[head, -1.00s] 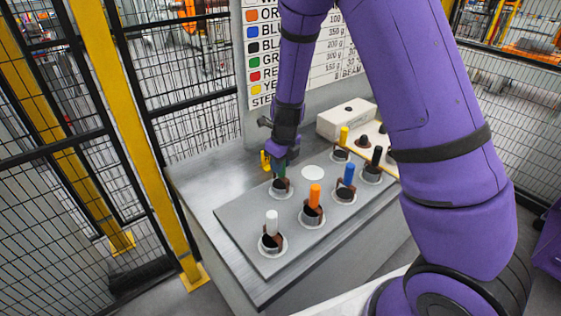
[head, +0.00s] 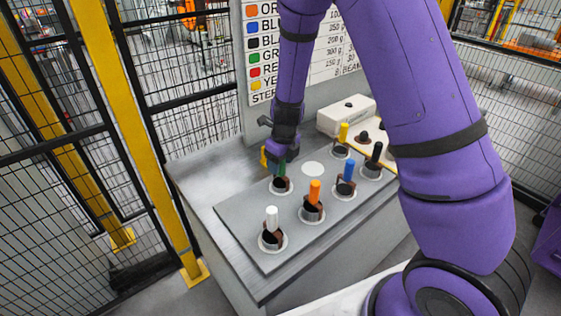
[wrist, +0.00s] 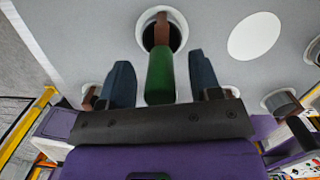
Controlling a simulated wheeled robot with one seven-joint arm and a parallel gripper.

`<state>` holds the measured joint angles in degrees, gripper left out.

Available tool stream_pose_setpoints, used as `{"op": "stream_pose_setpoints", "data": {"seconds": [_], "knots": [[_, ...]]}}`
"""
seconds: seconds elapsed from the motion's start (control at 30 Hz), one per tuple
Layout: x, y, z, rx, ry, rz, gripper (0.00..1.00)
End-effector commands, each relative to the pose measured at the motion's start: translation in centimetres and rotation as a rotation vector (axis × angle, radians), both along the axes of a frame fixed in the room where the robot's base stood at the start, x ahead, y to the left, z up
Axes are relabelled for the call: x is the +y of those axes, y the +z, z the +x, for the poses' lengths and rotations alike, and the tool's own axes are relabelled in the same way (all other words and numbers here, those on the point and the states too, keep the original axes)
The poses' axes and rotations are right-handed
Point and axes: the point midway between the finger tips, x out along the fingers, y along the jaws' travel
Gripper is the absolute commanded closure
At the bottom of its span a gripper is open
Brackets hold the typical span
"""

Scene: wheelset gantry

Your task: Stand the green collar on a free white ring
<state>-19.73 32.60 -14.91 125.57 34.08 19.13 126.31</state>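The green collar (wrist: 161,75) has a green upright handle over a dark body with a brown part, and it stands on a white ring (wrist: 143,20). In the head view the green collar (head: 282,184) is at the plate's back left, its top partly hidden by my gripper (head: 280,160). In the wrist view my gripper (wrist: 162,80) is open, one blue finger on each side of the green handle with a gap on both sides. A free white ring (head: 313,169) lies flat and empty to the right of the green collar; it also shows in the wrist view (wrist: 254,36).
White (head: 271,219), orange (head: 314,192), blue (head: 348,171), black (head: 376,154) and yellow (head: 343,134) collars stand on other rings of the grey plate (head: 240,228). A beige box (head: 346,115) is behind. A mesh fence (head: 180,90) stands at the left.

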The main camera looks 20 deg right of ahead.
Motion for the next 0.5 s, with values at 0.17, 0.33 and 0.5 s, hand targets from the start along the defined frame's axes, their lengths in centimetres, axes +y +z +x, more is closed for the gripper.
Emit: {"op": "stream_pose_setpoints", "data": {"seconds": [0.17,0.33,0.5], "knots": [[0.0,0.2,0.0,0.000,0.001,0.000,0.42],[-0.1,2.1,-0.2,-0.004,0.002,0.000,0.42],[-0.2,5.4,-0.5,-0.004,0.004,0.001,0.42]]}}
